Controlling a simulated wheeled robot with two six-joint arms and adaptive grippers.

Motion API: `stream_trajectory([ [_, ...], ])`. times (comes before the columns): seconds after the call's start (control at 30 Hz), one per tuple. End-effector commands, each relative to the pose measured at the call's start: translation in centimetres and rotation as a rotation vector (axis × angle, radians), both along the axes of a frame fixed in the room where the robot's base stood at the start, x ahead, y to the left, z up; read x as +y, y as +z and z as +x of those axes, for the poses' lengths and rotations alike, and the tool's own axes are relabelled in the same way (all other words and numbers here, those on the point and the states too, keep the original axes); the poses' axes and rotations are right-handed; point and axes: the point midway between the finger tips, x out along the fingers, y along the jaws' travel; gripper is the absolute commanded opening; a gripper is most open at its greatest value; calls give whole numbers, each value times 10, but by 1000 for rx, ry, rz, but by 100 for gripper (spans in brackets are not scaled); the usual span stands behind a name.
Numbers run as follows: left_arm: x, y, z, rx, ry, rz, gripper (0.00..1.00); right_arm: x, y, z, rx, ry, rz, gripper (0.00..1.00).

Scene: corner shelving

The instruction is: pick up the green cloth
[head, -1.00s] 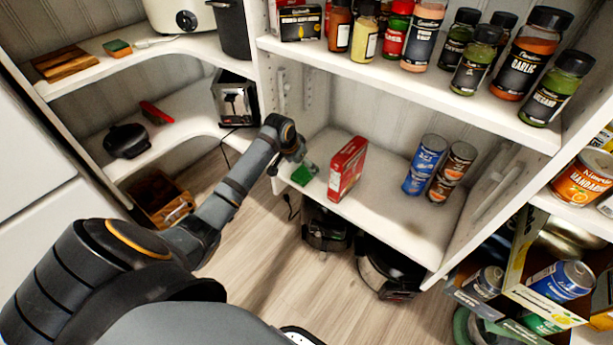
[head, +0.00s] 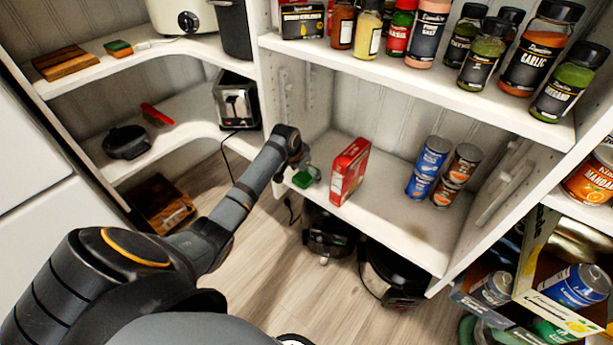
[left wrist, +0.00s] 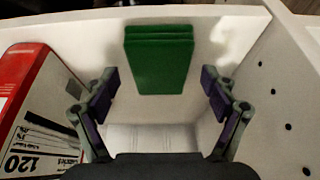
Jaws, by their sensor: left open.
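The green cloth (head: 302,180) is a small folded stack on the middle shelf, near the shelf's front left corner. In the left wrist view the cloth (left wrist: 158,60) lies flat, ahead of the fingertips and roughly centred between them. My left gripper (left wrist: 158,92) is open and empty, one finger toward each side of the cloth, with no contact visible. In the head view my left gripper (head: 301,168) is at the cloth and partly covers it. My right gripper is not in view.
A red box (head: 350,171) stands just right of the cloth; it fills the left of the wrist view (left wrist: 38,105). Blue cans (head: 428,167) and brown cans (head: 456,175) stand farther right. A perforated side panel (left wrist: 285,110) is close on the other side. Spice jars line the shelf above.

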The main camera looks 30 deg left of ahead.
Motion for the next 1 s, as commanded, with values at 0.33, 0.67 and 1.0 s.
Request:
stream_trajectory([
  [0.33,0,-2,0,1,0,0,85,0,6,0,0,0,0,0],
  [0.67,0,-4,0,0,0,0,82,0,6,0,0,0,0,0],
  [1.0,0,-4,0,0,0,0,36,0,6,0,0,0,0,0],
])
